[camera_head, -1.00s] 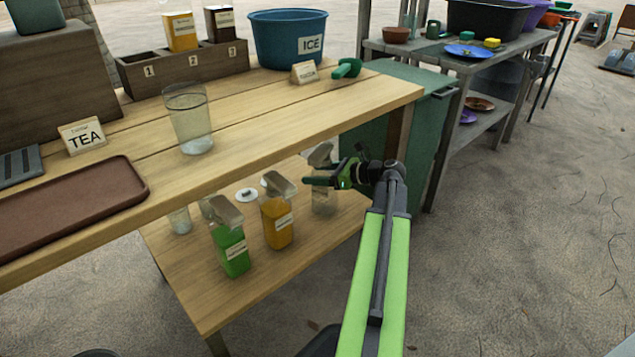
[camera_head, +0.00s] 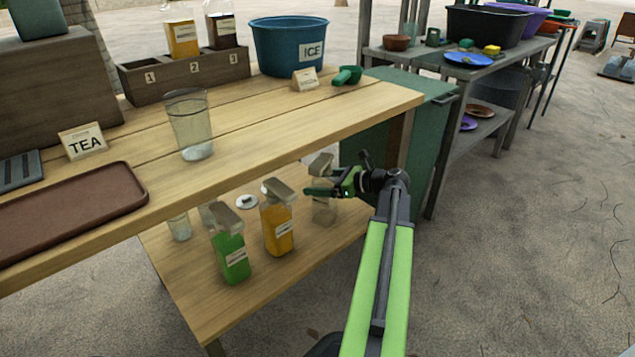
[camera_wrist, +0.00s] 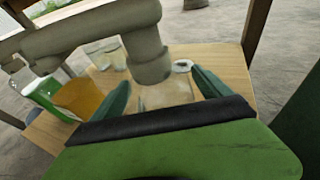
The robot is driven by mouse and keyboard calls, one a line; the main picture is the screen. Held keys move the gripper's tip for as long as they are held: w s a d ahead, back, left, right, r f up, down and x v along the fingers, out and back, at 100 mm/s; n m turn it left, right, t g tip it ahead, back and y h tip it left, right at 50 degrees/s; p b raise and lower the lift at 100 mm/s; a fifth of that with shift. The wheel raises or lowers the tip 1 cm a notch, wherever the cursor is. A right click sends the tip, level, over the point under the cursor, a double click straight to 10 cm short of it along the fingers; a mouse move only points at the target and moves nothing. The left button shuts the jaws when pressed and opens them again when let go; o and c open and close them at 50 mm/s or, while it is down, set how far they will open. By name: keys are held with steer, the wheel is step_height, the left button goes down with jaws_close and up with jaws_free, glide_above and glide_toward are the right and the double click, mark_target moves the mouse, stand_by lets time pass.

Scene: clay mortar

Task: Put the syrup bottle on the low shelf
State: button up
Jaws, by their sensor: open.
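A clear bottle with a beige top (camera_head: 324,210) stands at the right end of the low shelf (camera_head: 300,262), under the table. My gripper (camera_head: 318,192) is open beside its upper body. In the wrist view the clear bottle (camera_wrist: 165,93) lies between the two spread green fingers (camera_wrist: 163,92), its large beige spout in front. I cannot tell whether a finger touches it. An orange bottle (camera_head: 278,230) and a green bottle (camera_head: 232,258) stand to its left on the shelf. I cannot read which bottle is syrup.
A small white round item (camera_head: 247,202) and clear glasses (camera_head: 180,228) are farther back on the shelf. A green bin (camera_head: 428,135) stands at right. The shelf's front right part is clear.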

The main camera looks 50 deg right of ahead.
steer(key=p+v, duration=0.3)
steer(key=v, duration=0.8)
